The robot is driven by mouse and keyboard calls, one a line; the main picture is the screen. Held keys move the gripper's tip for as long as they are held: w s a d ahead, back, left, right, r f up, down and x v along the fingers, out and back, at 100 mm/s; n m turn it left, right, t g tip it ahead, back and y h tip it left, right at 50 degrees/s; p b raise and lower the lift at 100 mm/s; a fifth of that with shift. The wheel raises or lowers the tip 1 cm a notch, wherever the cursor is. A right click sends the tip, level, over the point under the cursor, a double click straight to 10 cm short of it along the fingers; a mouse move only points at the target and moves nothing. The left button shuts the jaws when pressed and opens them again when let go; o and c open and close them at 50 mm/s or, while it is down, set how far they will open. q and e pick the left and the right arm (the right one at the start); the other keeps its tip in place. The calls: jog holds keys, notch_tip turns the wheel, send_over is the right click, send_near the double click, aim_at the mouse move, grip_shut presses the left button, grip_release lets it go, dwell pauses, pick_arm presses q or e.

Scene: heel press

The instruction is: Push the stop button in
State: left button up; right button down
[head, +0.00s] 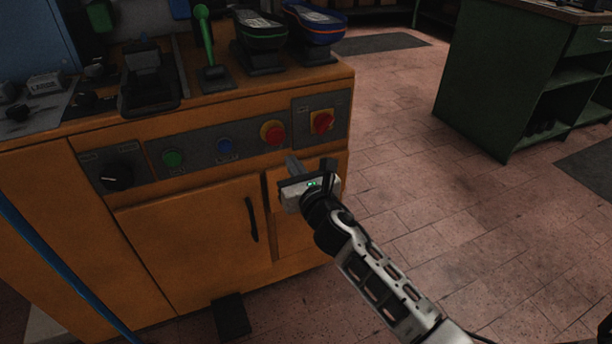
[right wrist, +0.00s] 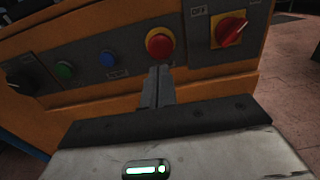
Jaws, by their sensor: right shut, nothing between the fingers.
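The stop button is a red mushroom head on a yellow ring (head: 272,132), on the grey panel of the orange machine. In the right wrist view the red button (right wrist: 159,45) is just beyond my fingertips. My right gripper (head: 291,163) is shut and empty, below and slightly right of the button in the head view. In the right wrist view its closed fingers (right wrist: 158,72) point up at the button's lower edge. I cannot tell whether they touch it. My left gripper is not in view.
Left of the stop button are a blue button (head: 224,145), a green button (head: 173,158) and a black knob (head: 116,177). A red rotary switch on a yellow plate (head: 322,121) is close on the right. A green lever (head: 205,40) stands on top. Floor is open at right.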

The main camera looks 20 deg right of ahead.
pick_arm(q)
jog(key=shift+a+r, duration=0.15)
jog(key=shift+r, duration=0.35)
pick_arm(e)
jog(key=shift+s+d, duration=0.15)
jog(key=shift+s, duration=2.7)
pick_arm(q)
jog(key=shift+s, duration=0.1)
